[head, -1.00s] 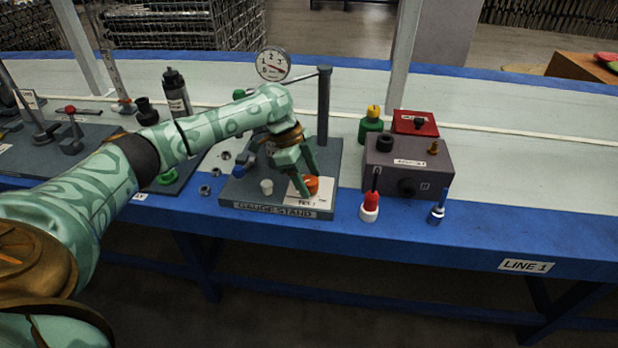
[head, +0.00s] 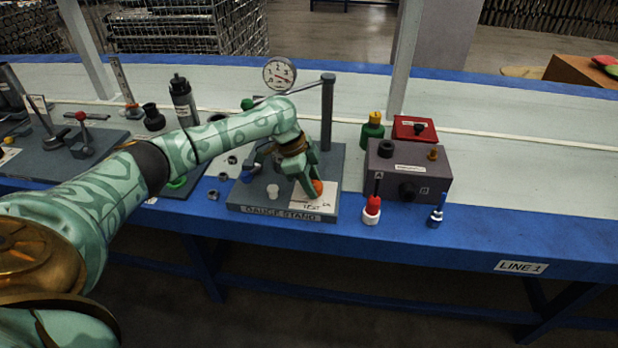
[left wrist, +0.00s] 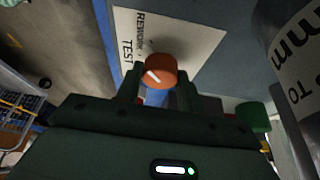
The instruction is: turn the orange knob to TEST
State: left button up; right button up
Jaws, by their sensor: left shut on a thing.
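The orange knob (head: 318,187) sits at the front right of the dark gauge stand (head: 240,194), on a white label plate (head: 318,203). My left gripper (head: 311,188) reaches down over the stand and is shut on the knob, partly hiding it in the head view. In the left wrist view the knob (left wrist: 161,69) stands between the fingers. A white pointer mark on its face points toward the upper left in that view. The word TEST (left wrist: 126,50) is printed on the plate left of the knob. My right gripper is out of view.
A round gauge (head: 279,73) and a post (head: 327,110) rise behind the gripper. A grey box (head: 407,170) and a red-topped bottle (head: 371,211) stand to the right. Loose nuts lie left of the stand.

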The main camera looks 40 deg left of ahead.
pick_arm(q)
jog(key=n+p, duration=0.2)
jog(key=p, duration=0.1)
jog(key=r+n+t+y+p, duration=0.1)
jog(key=n+p, duration=0.1)
jog(key=p, duration=0.1)
jog(key=shift+s+d, duration=0.1)
jog(key=n+p, duration=0.2)
jog(key=p, duration=0.1)
jog(key=shift+f+n+t+y, duration=0.15)
jog(key=shift+n+t+y, duration=0.15)
jog(key=shift+t+y, duration=0.1)
jog(key=shift+d+f+n+y+p, duration=0.1)
jog(key=shift+f+n+y+p, duration=0.15)
jog(key=shift+n+p, duration=0.5)
jog(key=shift+f+n+y+p, duration=0.1)
jog(key=shift+n+y+p, duration=0.25)
jog(key=shift+n+p, duration=0.4)
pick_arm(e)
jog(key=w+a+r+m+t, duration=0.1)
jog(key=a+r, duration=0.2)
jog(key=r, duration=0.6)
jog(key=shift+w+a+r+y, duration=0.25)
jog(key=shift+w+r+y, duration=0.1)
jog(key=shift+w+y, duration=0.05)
pick_arm(q)
jog(key=o, duration=1)
jog(key=shift+r, duration=0.1)
